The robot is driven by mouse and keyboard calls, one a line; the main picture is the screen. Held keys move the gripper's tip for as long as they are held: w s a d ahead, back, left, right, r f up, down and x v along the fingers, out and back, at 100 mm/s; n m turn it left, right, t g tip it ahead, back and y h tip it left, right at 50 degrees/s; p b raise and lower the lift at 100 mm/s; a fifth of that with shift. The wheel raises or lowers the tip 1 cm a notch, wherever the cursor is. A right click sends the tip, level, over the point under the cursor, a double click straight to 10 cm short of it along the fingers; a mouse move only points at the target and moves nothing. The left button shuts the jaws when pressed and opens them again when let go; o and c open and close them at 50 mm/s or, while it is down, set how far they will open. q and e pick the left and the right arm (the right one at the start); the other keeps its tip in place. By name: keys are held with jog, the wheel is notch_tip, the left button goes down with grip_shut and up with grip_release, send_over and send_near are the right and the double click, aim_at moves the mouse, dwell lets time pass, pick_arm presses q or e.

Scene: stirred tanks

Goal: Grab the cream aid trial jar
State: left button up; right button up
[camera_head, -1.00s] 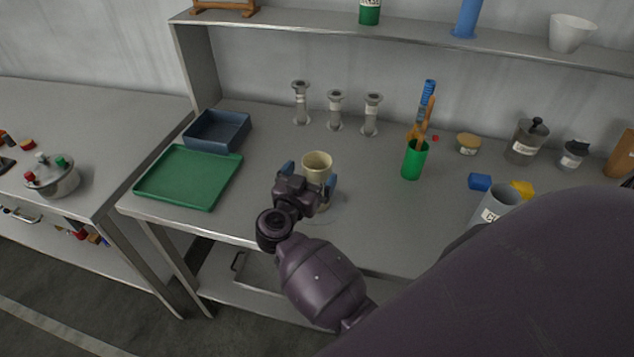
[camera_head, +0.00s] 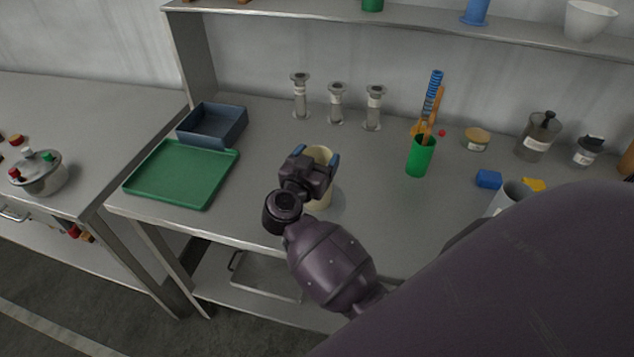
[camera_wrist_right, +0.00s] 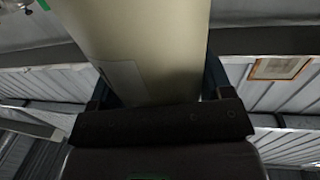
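My left gripper is not in view.
A green tray (camera_head: 180,175) and a blue-grey bin (camera_head: 213,125) lie left of the jar. A green cup (camera_head: 421,157) with tools stands to the right. Several grey flanged posts (camera_head: 337,105) stand behind. A blue block (camera_head: 488,179) lies farther right. My arm covers the lower right.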

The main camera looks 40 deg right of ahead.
jog(key=c, duration=0.6)
jog(key=shift+c, duration=0.2)
jog(key=shift+r, duration=0.1)
